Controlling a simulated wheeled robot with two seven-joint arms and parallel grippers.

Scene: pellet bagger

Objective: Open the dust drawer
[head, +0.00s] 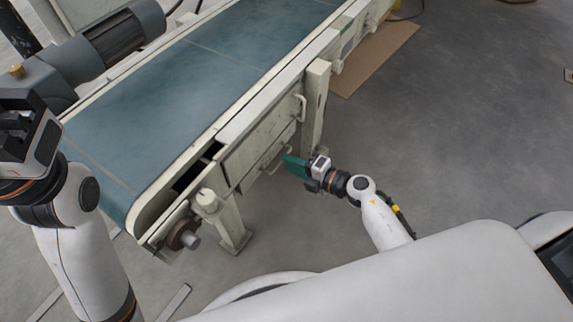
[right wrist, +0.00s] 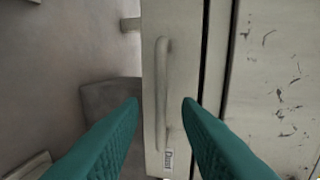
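The dust drawer (right wrist: 186,75) is a cream front panel with a small "Dust" label (right wrist: 168,159) and a bar handle (right wrist: 162,95). In the right wrist view, the handle lies between the green fingertips of my right gripper (right wrist: 160,104), with gaps on both sides. That gripper is open and empty. In the head view, my right gripper (head: 293,165) is beside the low handle (head: 272,157) on the conveyor's side. The drawer looks closed. My left gripper (head: 22,125) is at the far left edge, partly cut off; its fingers cannot be made out.
The conveyor (head: 190,85) with its blue-green belt fills the upper left. A leg (head: 315,105) and another handle (head: 300,106) are near my right gripper. A motor (head: 115,40) is at upper left. Cardboard (head: 378,55) lies behind the leg.

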